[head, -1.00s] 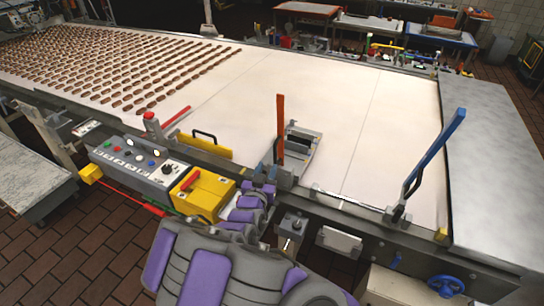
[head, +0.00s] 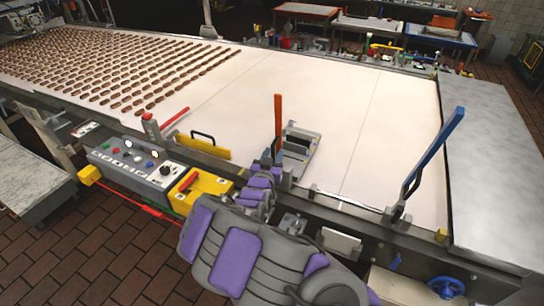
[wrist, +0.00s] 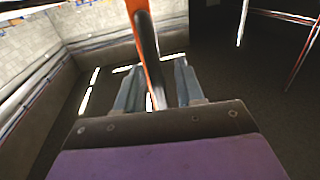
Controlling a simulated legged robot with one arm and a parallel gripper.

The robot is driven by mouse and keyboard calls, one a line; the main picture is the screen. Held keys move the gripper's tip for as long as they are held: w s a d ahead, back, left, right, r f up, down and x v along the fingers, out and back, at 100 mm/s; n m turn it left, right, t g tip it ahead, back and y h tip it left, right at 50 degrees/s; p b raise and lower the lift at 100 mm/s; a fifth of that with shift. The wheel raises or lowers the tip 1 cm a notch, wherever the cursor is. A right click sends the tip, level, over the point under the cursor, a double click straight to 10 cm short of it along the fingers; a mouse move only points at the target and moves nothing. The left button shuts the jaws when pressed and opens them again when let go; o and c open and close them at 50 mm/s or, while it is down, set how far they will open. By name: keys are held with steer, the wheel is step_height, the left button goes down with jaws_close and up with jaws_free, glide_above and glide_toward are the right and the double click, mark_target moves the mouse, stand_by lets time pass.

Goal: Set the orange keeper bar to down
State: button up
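The orange keeper bar (head: 278,124) stands nearly upright at the near edge of the white conveyor belt. In the wrist view the orange bar (wrist: 153,65) rises between the two grey fingers, with a dark rod or edge along it. My gripper (head: 267,160) is at the bar's lower part, and it also shows in the wrist view (wrist: 157,72). The fingers are apart, with visible gaps beside the bar. The bar's base is partly hidden behind my wrist in the head view.
A blue lever (head: 436,148) stands tilted to the right. A control panel (head: 134,162) and a yellow box (head: 202,190) are left of my arm. A grey block-like fixture (head: 299,152) sits on the belt (head: 345,110) just right of the bar. Rows of brown pastries fill the belt's far left.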

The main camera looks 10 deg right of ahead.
steer(key=shift+d, duration=0.15)
steer(key=shift+c, duration=0.5)
jaws_close()
